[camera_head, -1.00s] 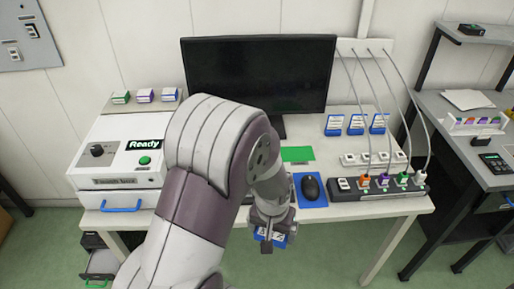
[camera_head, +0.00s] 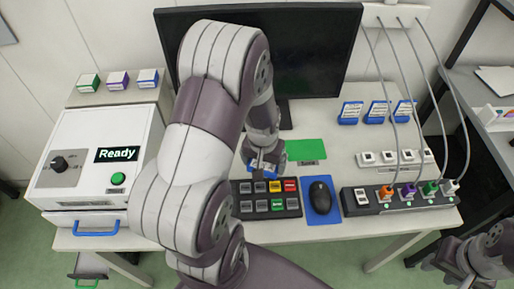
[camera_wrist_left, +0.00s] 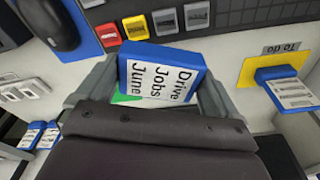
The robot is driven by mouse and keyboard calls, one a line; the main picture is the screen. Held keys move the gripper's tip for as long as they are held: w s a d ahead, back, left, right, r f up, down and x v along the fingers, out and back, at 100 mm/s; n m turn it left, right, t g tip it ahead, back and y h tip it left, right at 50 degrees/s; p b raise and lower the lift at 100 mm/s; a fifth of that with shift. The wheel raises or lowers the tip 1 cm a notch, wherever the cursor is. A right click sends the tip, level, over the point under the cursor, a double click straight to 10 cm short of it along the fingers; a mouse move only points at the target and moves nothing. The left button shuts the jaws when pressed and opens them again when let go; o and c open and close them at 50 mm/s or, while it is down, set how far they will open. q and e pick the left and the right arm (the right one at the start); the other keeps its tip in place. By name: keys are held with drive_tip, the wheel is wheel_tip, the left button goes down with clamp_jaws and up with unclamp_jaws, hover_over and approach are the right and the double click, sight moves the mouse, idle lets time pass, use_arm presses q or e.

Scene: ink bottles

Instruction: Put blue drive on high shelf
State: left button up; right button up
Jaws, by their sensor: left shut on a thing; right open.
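My left gripper (camera_head: 262,160) is shut on a blue drive (camera_head: 264,172). In the left wrist view the drive (camera_wrist_left: 160,80) lies between the two fingers, with its white label reading "Drive Jobs June". In the head view my left gripper is above the desk, behind the button panel and left of the green mat. My arm hides part of the desk there. My right gripper (camera_head: 447,262) is open and empty at the bottom right, in front of the desk. The tall shelf rack is cut off at the right edge, and its top board is out of view.
Three blue-labelled holders (camera_head: 377,112) stand at the back right. A hub with cables (camera_head: 400,197), a mouse (camera_head: 320,196) and a button panel (camera_head: 250,205) line the front. A monitor (camera_head: 330,50) stands behind. Another blue item (camera_wrist_left: 286,92) lies on a yellow "To do" mat (camera_wrist_left: 258,72).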

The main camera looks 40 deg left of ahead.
use_arm(q)
drive_tip(key=w+a+f, duration=0.1)
drive_tip(key=a, duration=0.1)
drive_tip(key=w+a+f, duration=0.1)
drive_tip(key=w+f, duration=0.1)
drive_tip(key=w+a+f, duration=0.1)
drive_tip(key=a, duration=0.1)
drive_tip(key=shift+w+a+f, duration=0.3)
drive_tip(key=shift+a, duration=0.05)
drive_tip(key=f, duration=0.3)
drive_tip(key=shift+s+d+f, duration=0.15)
drive_tip(key=shift+s+f, duration=0.05)
drive_tip(key=shift+s, duration=0.05)
drive_tip(key=shift+w+f, duration=0.2)
drive_tip(key=shift+s+f, duration=0.1)
drive_tip(key=shift+f, duration=0.05)
drive_tip(key=o, duration=0.8)
